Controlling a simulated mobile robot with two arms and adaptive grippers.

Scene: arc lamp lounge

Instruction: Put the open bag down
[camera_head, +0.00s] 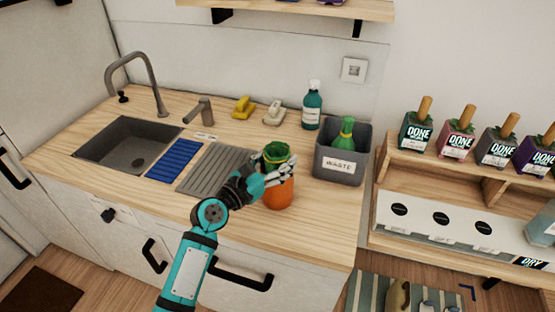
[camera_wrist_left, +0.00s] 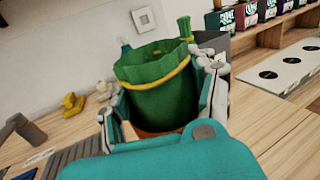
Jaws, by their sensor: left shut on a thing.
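My left gripper (camera_head: 265,180) is shut on an open green bag (camera_head: 276,153) with a yellow band near its rim. The bag fills the middle of the left wrist view (camera_wrist_left: 155,90), between the two fingers, with its mouth facing up. An orange pot or base (camera_head: 279,194) shows directly below the bag, over the counter's front part. I cannot tell whether the bag touches it or stands in it. My right gripper is not in view.
A grey waste bin (camera_head: 340,172) holding a tied green bag (camera_head: 346,134) stands right of the gripper. A soap bottle (camera_head: 312,106), yellow object (camera_head: 243,107), drying mat (camera_head: 208,172), blue rack (camera_head: 174,160) and sink (camera_head: 127,145) line the counter. Bare wood lies front right (camera_head: 315,225).

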